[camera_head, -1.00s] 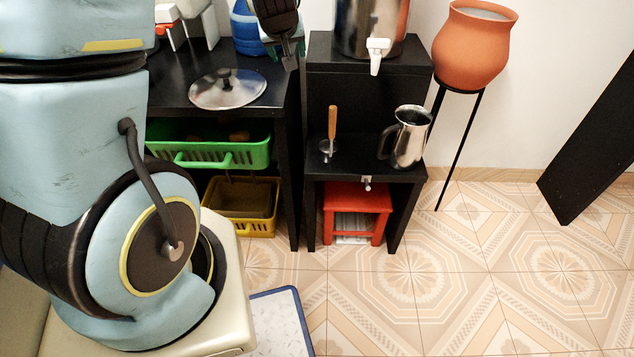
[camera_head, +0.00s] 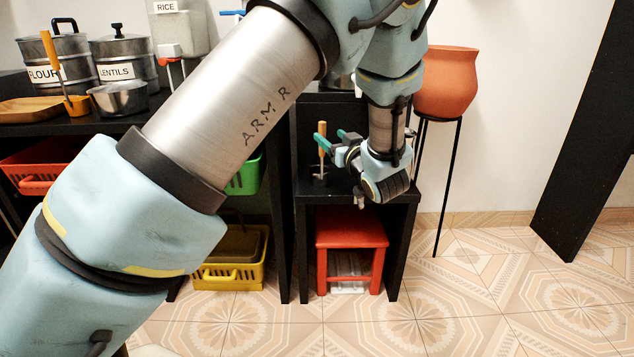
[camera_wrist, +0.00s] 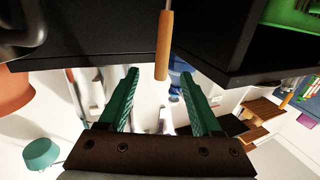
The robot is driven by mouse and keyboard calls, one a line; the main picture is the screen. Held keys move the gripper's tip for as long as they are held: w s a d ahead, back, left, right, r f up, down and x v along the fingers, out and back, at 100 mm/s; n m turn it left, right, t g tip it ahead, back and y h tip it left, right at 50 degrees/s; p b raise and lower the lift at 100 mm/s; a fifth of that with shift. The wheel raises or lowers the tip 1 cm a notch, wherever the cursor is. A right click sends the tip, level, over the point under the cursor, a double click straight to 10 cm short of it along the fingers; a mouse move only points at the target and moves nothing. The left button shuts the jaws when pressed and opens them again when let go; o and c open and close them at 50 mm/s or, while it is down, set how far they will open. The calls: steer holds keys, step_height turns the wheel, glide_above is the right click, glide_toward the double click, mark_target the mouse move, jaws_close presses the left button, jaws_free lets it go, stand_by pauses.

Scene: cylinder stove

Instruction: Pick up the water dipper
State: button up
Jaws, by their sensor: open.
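The water dipper (camera_head: 322,137) stands upright on the black stand, its wooden handle pointing up. Its small metal end (camera_head: 319,177) is low on the stand's top. My gripper (camera_head: 331,141) is open, its green fingers reaching left beside the handle's upper part. In the wrist view, the wooden handle (camera_wrist: 163,45) shows midway between the two spread fingertips (camera_wrist: 160,73), its free end level with them. The fingers do not appear to touch it. The dipper's metal end is out of the wrist view.
The black stand (camera_head: 307,188) holds the dipper. A red stool (camera_head: 350,232) sits under it. A terracotta pot (camera_head: 447,85) stands on a thin black stand to the right. Counter items, including a FLOUR canister (camera_head: 62,55), are at left. Floor at right is clear.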

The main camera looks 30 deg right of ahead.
mark_target(325, 132)
steer(key=w, duration=0.3)
steer(key=shift+w+d, duration=0.15)
steer(key=shift+w, duration=0.2)
steer(key=w, duration=0.1)
steer(key=w+b, duration=0.1)
steer(key=w, duration=0.1)
steer(key=w+b, duration=0.1)
steer(key=w, duration=0.1)
steer(key=shift+w+f, duration=0.2)
steer(key=shift+f, duration=0.05)
jaws_close()
